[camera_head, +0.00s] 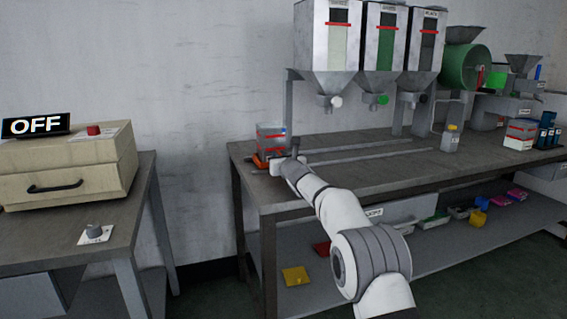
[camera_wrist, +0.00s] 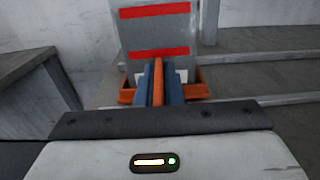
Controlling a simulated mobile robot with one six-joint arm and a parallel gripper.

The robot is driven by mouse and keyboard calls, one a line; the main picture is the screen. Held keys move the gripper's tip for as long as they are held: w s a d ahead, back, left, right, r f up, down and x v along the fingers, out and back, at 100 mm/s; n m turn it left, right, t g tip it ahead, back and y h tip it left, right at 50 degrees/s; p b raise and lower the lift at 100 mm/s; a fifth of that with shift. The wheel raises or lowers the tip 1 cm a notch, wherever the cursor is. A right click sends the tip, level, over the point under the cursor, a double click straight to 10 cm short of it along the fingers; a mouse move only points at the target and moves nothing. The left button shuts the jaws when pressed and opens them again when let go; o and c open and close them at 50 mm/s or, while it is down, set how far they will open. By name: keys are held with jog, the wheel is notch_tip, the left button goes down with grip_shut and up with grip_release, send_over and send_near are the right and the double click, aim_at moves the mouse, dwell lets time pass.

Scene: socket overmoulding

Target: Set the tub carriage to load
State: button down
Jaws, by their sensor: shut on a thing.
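The tub carriage (camera_wrist: 198,91) is an orange frame on the rails at the left end of the long bench. It also shows in the head view (camera_head: 259,162). A clear tub (camera_head: 270,137) with red bands stands upright on it; the tub also shows in the wrist view (camera_wrist: 157,32). My gripper (camera_wrist: 158,82) is shut on an upright orange handle of the carriage, with blue fingers on both sides of it. In the head view my arm reaches in from the front right and hides part of the carriage.
Two rails (camera_head: 365,157) run right along the bench top under three hoppers (camera_head: 376,40) with spouts. A green drum machine (camera_head: 462,66) and small bottles stand further right. On the left, a separate table holds a beige box (camera_head: 65,165) under an OFF sign (camera_head: 36,124).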

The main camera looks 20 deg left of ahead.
jog(key=shift+s+a, duration=0.15)
jog(key=shift+a, duration=0.2)
jog(key=c, duration=1.8)
grip_release()
jog(key=shift+o, duration=1.2)
jog(key=shift+d, duration=0.1)
jog(key=shift+d, duration=0.1)
jog(key=shift+b+v, duration=0.95)
jog(key=shift+v, duration=2.85)
